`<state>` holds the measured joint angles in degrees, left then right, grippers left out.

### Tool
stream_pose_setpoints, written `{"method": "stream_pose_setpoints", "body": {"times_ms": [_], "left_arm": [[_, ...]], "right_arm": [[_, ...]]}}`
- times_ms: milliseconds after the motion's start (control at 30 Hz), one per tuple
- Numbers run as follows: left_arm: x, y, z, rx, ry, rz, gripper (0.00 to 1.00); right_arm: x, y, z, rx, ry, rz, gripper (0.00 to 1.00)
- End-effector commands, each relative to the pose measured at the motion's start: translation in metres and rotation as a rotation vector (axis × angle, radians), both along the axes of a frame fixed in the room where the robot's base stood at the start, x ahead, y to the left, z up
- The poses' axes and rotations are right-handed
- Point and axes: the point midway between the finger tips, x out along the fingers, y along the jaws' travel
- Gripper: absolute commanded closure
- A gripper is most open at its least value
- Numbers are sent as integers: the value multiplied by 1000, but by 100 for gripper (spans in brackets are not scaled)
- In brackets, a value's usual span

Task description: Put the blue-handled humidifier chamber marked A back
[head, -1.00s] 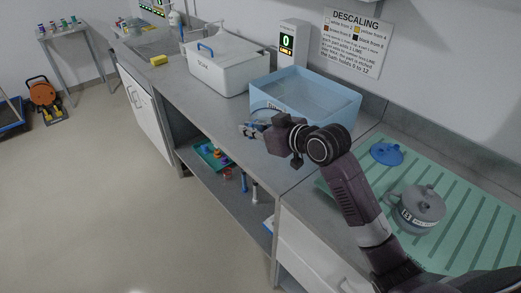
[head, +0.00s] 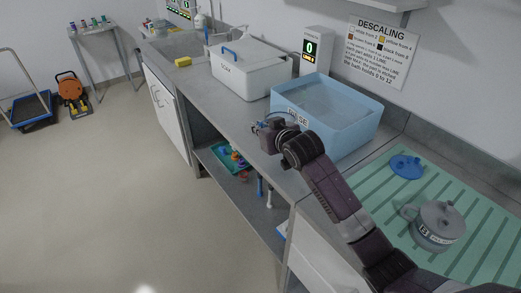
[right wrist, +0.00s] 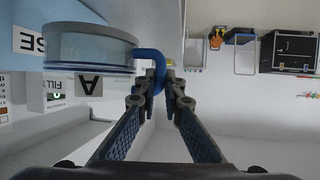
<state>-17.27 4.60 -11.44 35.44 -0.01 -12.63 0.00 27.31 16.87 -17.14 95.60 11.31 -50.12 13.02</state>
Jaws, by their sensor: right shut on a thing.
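In the head view my right gripper (head: 262,130) is in front of the blue rinse bath, over the counter's front edge, and mostly hides the chamber. A grey-lidded chamber marked B (head: 438,226) stands on the green ribbed mat (head: 385,190). A loose blue lid (head: 406,166) lies behind it. My left gripper is out of view.
The blue rinse bath (head: 335,130) and the white soak tub (head: 255,78) stand on the counter (head: 205,88). A display reading 0 (head: 312,50) is behind them. The shelf below holds a green tray (head: 226,158) with small parts. The floor at left is open.

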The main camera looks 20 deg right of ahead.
Motion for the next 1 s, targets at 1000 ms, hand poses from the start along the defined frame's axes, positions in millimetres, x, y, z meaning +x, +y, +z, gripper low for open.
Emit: {"method": "stream_pose_setpoints", "body": {"times_ms": [1000], "left_arm": [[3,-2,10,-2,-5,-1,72]], "right_arm": [[0,0,-100,-1,-1,0,89]]}}
